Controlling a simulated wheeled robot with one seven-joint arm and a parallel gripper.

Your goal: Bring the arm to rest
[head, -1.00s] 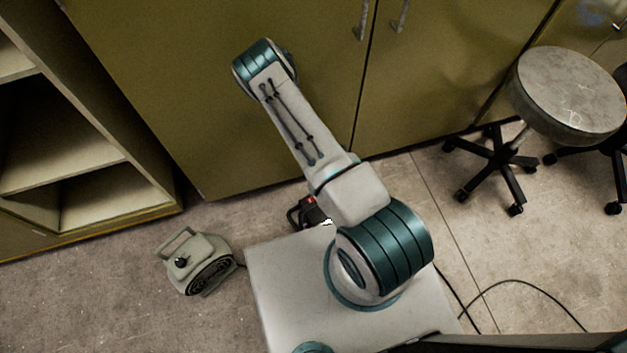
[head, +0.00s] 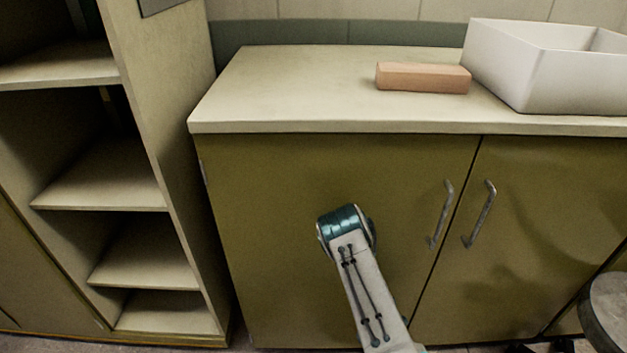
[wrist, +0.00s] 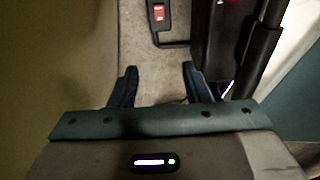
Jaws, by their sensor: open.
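My gripper (wrist: 158,85) shows in the wrist view with its two dark blue fingers apart and nothing between them. It points down toward the floor, close to dark parts of my base. In the head view my arm comes up from the bottom edge, with its teal joint in front of the cabinet doors. The gripper itself is hidden in the head view.
An olive cabinet (head: 290,230) with two handles stands ahead. On its counter (head: 290,90) are a pinkish block (head: 422,78) and a white box (head: 545,85). An open shelf unit (head: 100,180) stands left. A stool (head: 608,310) is at lower right.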

